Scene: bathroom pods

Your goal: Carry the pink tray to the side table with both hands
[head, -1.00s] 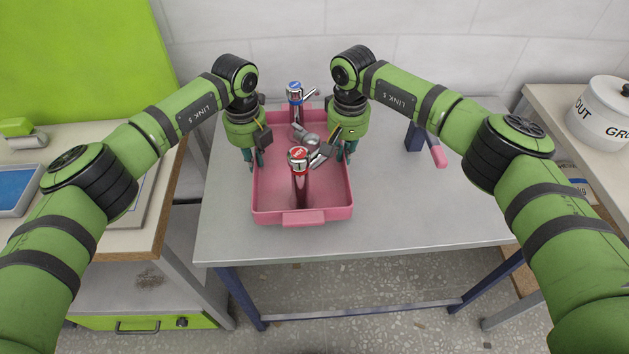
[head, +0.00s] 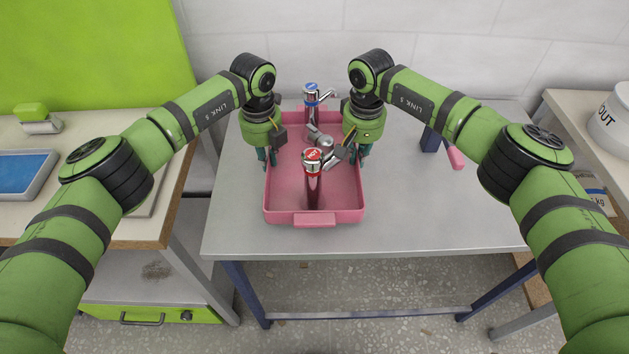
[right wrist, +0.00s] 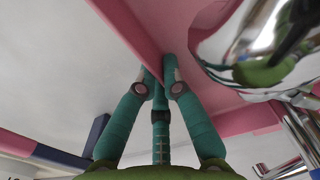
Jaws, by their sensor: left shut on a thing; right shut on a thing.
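The pink tray (head: 315,218) is over the grey table in the head view, level, with a tab on its near side. I cannot tell whether it touches the tabletop. A red-capped chrome tap (head: 313,185) stands in its near part and a blue-capped one (head: 312,100) at its far end. My left gripper (head: 267,156) is shut on the tray's left wall. My right gripper (head: 359,156) is shut on its right wall. The right wrist view shows the right fingers (right wrist: 160,82) pinching the pink wall (right wrist: 135,35). The arms hide parts of both side walls.
Another counter (head: 570,110) at right holds a white canister (head: 612,125).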

